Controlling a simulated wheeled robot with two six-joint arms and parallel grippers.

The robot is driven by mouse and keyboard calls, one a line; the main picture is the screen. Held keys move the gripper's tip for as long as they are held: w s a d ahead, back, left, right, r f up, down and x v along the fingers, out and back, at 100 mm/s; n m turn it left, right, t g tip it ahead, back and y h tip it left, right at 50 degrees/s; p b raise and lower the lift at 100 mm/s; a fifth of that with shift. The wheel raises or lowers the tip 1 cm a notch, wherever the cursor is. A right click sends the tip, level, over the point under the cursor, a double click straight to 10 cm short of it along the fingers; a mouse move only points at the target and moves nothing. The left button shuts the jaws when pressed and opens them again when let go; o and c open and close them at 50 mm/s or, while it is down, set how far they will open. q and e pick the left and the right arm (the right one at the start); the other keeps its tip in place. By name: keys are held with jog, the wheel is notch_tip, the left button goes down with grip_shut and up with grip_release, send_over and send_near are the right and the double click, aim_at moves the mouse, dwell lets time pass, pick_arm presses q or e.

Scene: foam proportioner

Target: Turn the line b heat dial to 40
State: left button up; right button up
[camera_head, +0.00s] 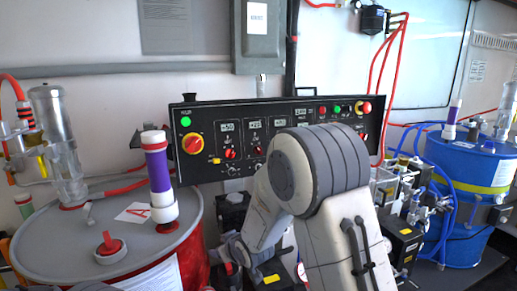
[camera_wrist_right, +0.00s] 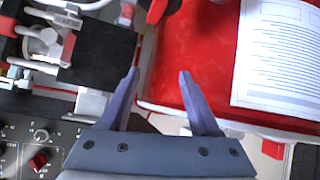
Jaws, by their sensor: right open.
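The black control panel (camera_head: 205,165) stands behind the drums in the head view. It carries several small displays and red knobs, including a left red knob (camera_head: 230,153) and another red knob (camera_head: 257,151). Their labels are too small to read, so I cannot tell which is the line b heat dial. My right arm hides the lower middle of the panel. My right gripper (camera_wrist_right: 158,73) is open and empty in the right wrist view, apart from the panel. A panel corner with a red knob (camera_wrist_right: 38,160) shows at lower left there. My left gripper is not in view.
A red drum (camera_head: 185,265) with a purple-banded cylinder (camera_head: 158,172) stands at left; its red side (camera_wrist_right: 195,45) with a white sheet (camera_wrist_right: 278,55) shows in the wrist view. A blue drum (camera_head: 465,185) and hoses stand at right. Black pump units (camera_wrist_right: 100,50) lie left of the gripper.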

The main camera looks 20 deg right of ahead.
jog(key=w+d+r+m+t+p, duration=0.1)
jog(key=w+d+r+t+p, duration=0.3)
jog(key=w+d+r+p, duration=0.45)
jog(key=t+h+p, duration=0.1)
jog(key=t+p, duration=0.3)
jog(key=p, duration=0.3)
send_near(259, 167)
jog(key=shift+m, duration=0.4)
jog(key=w+p, duration=0.1)
jog(key=w, duration=0.1)
jog(key=w+p, duration=0.1)
jog(key=w, duration=0.1)
jog(key=w+p, duration=0.1)
jog(key=w, duration=0.1)
jog(key=shift+w+a, duration=0.3)
jog(key=shift+w, duration=0.1)
pick_arm(q)
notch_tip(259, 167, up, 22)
jog(key=shift+p, duration=0.3)
pick_arm(e)
jog(key=shift+w, duration=0.6)
jog(key=shift+c, duration=0.3)
grip_shut()
